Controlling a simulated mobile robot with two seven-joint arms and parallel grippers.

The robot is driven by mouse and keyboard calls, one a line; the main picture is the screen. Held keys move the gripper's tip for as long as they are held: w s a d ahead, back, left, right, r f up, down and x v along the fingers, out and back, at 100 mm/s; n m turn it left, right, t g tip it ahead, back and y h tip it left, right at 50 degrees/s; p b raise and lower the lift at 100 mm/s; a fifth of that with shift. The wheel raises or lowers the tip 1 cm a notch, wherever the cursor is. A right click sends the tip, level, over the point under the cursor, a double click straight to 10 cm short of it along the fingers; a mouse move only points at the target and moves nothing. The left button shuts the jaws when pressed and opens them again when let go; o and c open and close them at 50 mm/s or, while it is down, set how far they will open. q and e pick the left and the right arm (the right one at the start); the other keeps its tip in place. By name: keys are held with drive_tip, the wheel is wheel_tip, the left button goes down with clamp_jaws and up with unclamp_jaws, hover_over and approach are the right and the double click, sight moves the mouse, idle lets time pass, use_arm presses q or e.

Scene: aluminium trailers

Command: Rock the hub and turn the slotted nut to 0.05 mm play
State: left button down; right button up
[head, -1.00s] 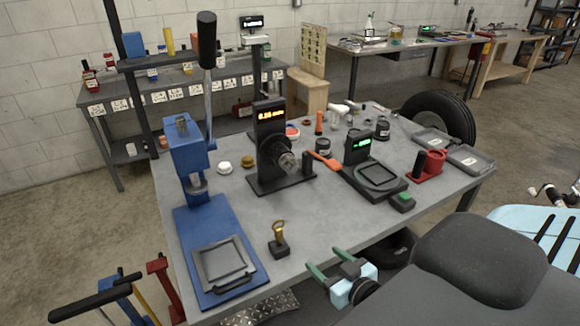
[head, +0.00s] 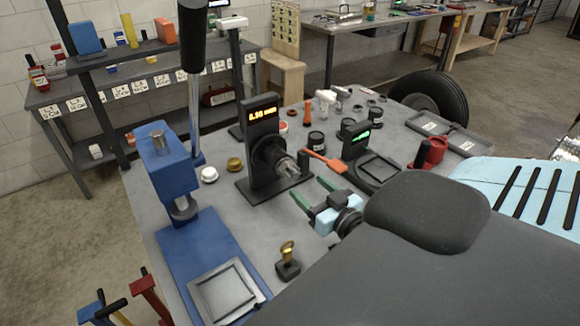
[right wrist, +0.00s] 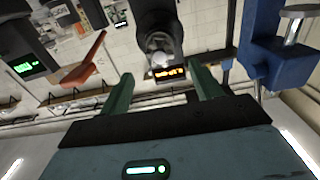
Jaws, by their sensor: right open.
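The hub (head: 270,155) sits on a black upright stand with an orange lit display (head: 263,114); the digits are too blurred to read surely. The silver, slotted-looking nut end (head: 288,168) faces front right. My right gripper (head: 309,186) is open, its two green fingers pointing at the nut end from the front right, apart from it with nothing between them. In the right wrist view the hub (right wrist: 158,45) and display (right wrist: 169,73) show beyond and between the open fingers (right wrist: 163,70). My left gripper is out of view.
A blue lever press (head: 172,165) stands left of the hub. An orange-handled tool (head: 326,161) and a black device with a green display (head: 362,143) lie to its right. A small brass-topped piece (head: 288,258) stands in front. White and brass caps (head: 209,174) sit between press and stand.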

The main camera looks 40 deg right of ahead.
sight(296, 175)
drive_tip(key=shift+w+r, duration=0.1)
drive_tip(key=shift+w, duration=0.3)
drive_tip(key=w, duration=0.4)
drive_tip(key=w+p, duration=0.1)
drive_tip(key=w, duration=0.1)
drive_tip(key=shift+d, duration=0.4)
drive_tip(key=shift+w, duration=0.45)
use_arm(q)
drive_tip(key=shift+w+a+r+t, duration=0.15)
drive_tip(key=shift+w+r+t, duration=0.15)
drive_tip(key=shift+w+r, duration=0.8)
use_arm(e)
drive_tip(key=c, duration=1)
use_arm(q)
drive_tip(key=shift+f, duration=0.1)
